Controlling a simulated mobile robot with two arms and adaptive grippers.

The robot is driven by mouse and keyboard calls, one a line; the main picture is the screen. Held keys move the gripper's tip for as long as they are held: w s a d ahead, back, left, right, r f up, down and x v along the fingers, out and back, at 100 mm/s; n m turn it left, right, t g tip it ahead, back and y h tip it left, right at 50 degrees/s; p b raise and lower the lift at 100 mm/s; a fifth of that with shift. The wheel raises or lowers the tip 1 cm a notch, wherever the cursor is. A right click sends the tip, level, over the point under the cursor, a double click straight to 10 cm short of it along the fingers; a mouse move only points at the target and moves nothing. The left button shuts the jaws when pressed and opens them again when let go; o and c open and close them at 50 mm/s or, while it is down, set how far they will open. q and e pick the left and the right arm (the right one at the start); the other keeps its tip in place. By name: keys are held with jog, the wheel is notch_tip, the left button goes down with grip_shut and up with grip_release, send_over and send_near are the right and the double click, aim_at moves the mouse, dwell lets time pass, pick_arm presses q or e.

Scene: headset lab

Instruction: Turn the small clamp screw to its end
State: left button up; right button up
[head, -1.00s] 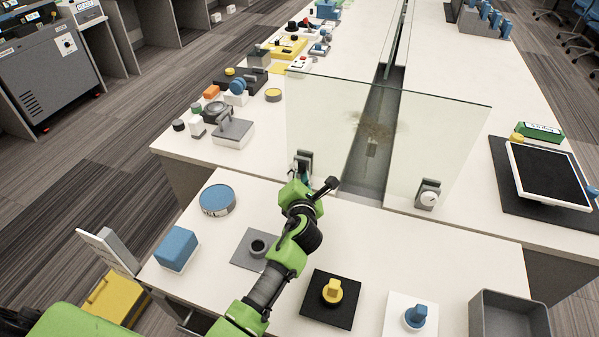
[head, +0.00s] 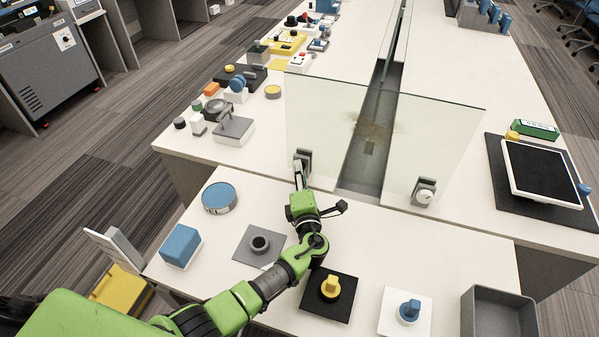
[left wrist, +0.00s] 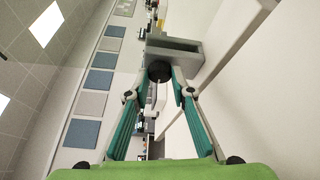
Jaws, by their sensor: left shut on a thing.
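A grey clamp (head: 307,158) grips the lower left part of the upright glass panel. In the left wrist view the clamp (left wrist: 188,50) carries a dark round screw knob (left wrist: 159,71). My left gripper (head: 299,174) reaches up to this clamp from the near side. In the left wrist view its teal fingers (left wrist: 160,80) are shut on the dark knob, one on each side. In the head view the gripper hides most of this knob. A second clamp (head: 424,189) with a white knob sits at the panel's lower right.
The glass panel (head: 345,130) stands across the tables. On the near white table are a blue round tin (head: 218,199), a blue-topped block (head: 181,245), a yellow knob on a black plate (head: 330,287), a blue knob (head: 409,309) and a grey bin (head: 497,315).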

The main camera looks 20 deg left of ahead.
dwell(0.4)
pick_arm(q)
jog(key=o, duration=1.1)
jog(key=shift+r, duration=0.65)
jog(key=o, duration=0.9)
jog(key=r, duration=0.2)
jog(key=w+r, duration=0.1)
jog(key=r, duration=0.4)
jog(key=shift+w+a+r, duration=0.1)
jog(key=shift+w, duration=0.15)
jog(key=shift+s+d+r+t, duration=0.15)
jog(key=shift+s+r, duration=0.25)
jog(key=shift+r, duration=0.2)
jog(key=shift+s+d+r+t, duration=0.15)
jog(key=shift+s+r, duration=0.2)
jog(key=shift+r, duration=0.2)
jog(key=c, duration=0.9)
jog(key=shift+a+f, duration=0.25)
jog(key=shift+f, duration=0.15)
